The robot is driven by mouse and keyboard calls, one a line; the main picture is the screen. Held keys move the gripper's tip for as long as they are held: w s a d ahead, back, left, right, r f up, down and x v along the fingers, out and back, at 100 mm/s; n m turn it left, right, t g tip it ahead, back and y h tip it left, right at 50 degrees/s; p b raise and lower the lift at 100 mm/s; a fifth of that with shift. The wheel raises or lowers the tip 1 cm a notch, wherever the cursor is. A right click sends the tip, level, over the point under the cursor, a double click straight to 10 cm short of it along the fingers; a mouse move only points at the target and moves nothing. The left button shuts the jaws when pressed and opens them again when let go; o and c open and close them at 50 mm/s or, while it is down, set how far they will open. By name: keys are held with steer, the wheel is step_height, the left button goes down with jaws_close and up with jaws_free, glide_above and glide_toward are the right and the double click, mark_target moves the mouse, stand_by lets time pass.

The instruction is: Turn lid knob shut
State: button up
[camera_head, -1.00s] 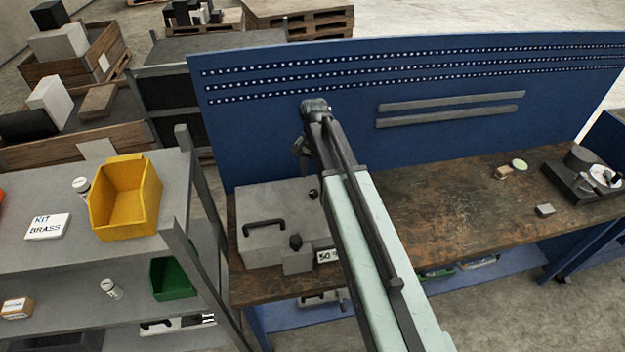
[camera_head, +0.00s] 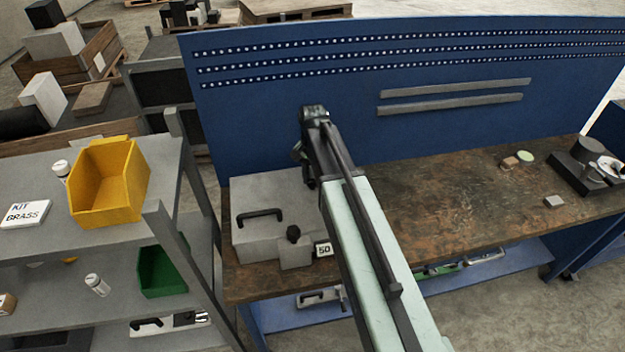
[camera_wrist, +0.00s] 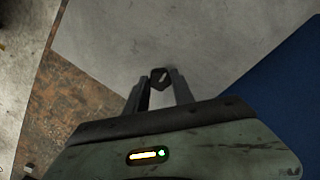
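A grey box (camera_head: 275,190) with a black bar handle (camera_head: 260,213) on its lid stands at the left end of the workbench. A black knob (camera_head: 293,233) sits on a small block at its front, beside a label reading 50. In the wrist view a dark knob with a pale line (camera_wrist: 159,78) shows on a pale grey surface. My gripper (camera_wrist: 160,73) is open, its two fingers on either side of that knob in the picture. I cannot tell whether they touch it. In the head view my arm hides the fingers and part of the lid.
The blue perforated back panel (camera_head: 420,120) rises behind the bench. A grey shelf unit with a yellow bin (camera_head: 108,182) and a green bin (camera_head: 160,270) stands close on the left. The middle of the bench top (camera_head: 450,205) is mostly clear.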

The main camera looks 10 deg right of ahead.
jaws_close()
steer(key=n, duration=0.7)
steer(key=shift+n, duration=0.3)
steer(key=n, duration=0.4)
steer(key=shift+n, duration=2.2)
